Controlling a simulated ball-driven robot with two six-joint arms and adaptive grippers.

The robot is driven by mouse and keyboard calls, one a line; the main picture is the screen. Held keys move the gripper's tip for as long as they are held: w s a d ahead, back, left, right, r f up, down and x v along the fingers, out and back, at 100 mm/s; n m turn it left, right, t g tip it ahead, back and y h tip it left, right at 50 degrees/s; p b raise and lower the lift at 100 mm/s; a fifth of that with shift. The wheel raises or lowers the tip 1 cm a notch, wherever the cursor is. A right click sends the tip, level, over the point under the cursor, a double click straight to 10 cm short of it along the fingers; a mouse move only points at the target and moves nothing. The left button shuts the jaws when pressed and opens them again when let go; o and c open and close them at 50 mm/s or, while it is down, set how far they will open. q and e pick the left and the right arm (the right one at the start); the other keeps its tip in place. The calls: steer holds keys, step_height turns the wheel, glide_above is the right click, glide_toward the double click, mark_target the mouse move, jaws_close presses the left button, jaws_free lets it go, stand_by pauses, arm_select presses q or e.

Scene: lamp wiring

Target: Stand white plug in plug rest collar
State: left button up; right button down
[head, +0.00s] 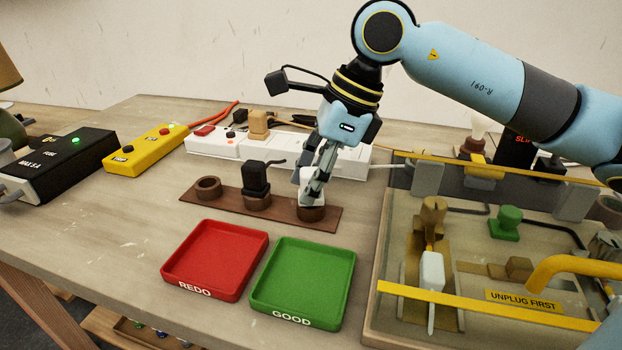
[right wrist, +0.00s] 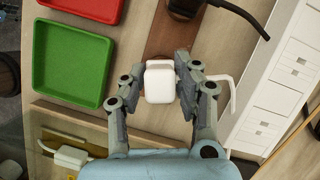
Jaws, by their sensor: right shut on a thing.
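The white plug (head: 312,195) is upright between the fingers of my right gripper (head: 314,186). Its lower end meets the top of the right-hand collar (head: 311,214) of the brown plug rest (head: 228,200). How deep it sits I cannot tell. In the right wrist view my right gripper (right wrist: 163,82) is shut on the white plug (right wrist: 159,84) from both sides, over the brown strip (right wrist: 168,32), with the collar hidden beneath. A black plug (head: 256,180) stands in the middle collar. The left collar (head: 208,187) is empty. My left gripper is not in view.
A red REDO tray (head: 214,259) and a green GOOD tray (head: 303,283) lie in front of the rest. A white power strip (head: 222,146) is behind it. A fixture with a yellow bar (head: 470,304) and another white piece (head: 432,272) stands at right.

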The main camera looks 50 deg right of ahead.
steer(key=shift+f+b, duration=0.2)
steer(key=shift+b, duration=0.15)
stand_by(0.3)
steer(key=c, duration=0.9)
jaws_free()
step_height(320, 180, up, 10)
steer(key=shift+r, duration=0.1)
